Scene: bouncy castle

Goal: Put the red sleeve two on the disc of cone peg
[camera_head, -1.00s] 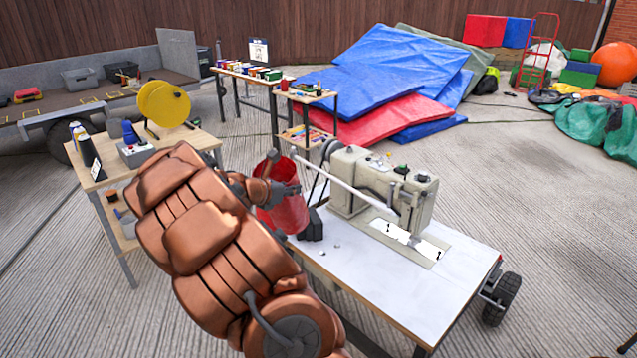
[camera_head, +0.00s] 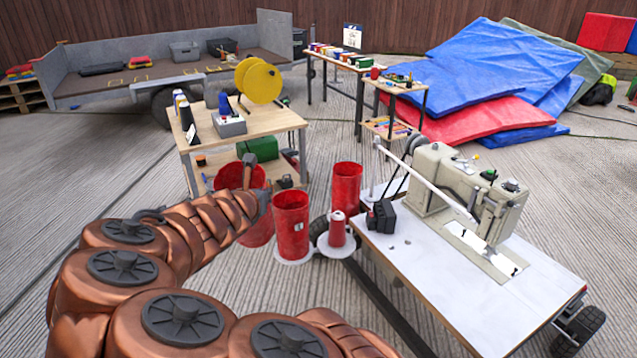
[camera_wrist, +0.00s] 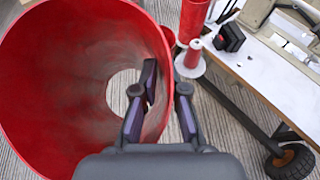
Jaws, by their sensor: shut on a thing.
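My gripper (camera_wrist: 165,92) is shut on the wall of a wide, hollow red sleeve (camera_wrist: 45,80), one finger inside it and one outside. In the head view the held sleeve (camera_head: 258,234) is partly hidden behind my arm and gripper (camera_head: 263,192). Right of it, a red sleeve (camera_head: 291,228) stands upright on a pale disc (camera_head: 291,258). A red cone (camera_head: 337,232) stands on another pale disc (camera_head: 343,247), also in the wrist view (camera_wrist: 194,52). Another red sleeve (camera_head: 347,186) stands behind. I cannot tell which sleeve is number two.
A wooden workbench (camera_head: 262,123) with a yellow reel (camera_head: 258,80) stands behind my gripper. Concrete floor is clear at left.

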